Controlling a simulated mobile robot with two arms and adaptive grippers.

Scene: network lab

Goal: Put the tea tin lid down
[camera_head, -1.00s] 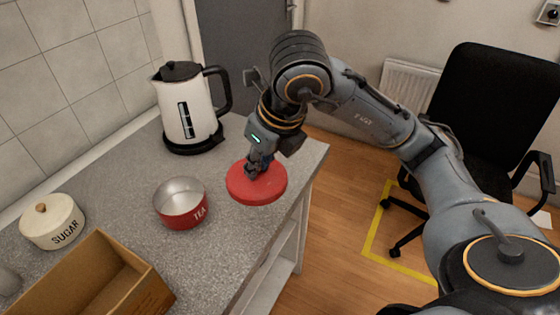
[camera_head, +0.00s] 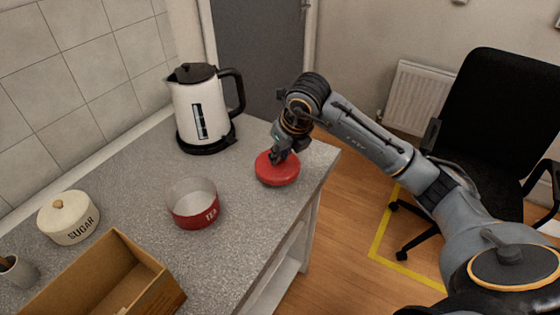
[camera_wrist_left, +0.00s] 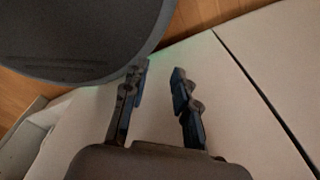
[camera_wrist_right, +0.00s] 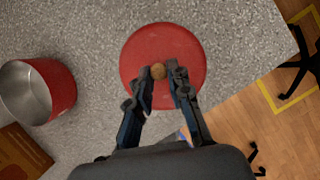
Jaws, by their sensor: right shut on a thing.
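The red tea tin lid (camera_head: 277,174) is at the right part of the grey counter, near its right edge. In the right wrist view the lid (camera_wrist_right: 138,60) shows as a red disc with a small round knob (camera_wrist_right: 158,71). My right gripper (camera_head: 278,157) is shut on that knob from above. The lid looks level and at or very near the counter top; I cannot tell if it touches. The open red tea tin (camera_head: 195,212) stands left of the lid. My left gripper (camera_wrist_left: 160,80) shows only in the left wrist view, fingers apart and empty.
A white kettle (camera_head: 203,108) stands at the back. A sugar tin (camera_head: 68,218) and an open cardboard box (camera_head: 160,294) are at the left and front left. The counter (camera_head: 240,215) is clear around the lid. A black chair (camera_head: 500,130) stands at the right.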

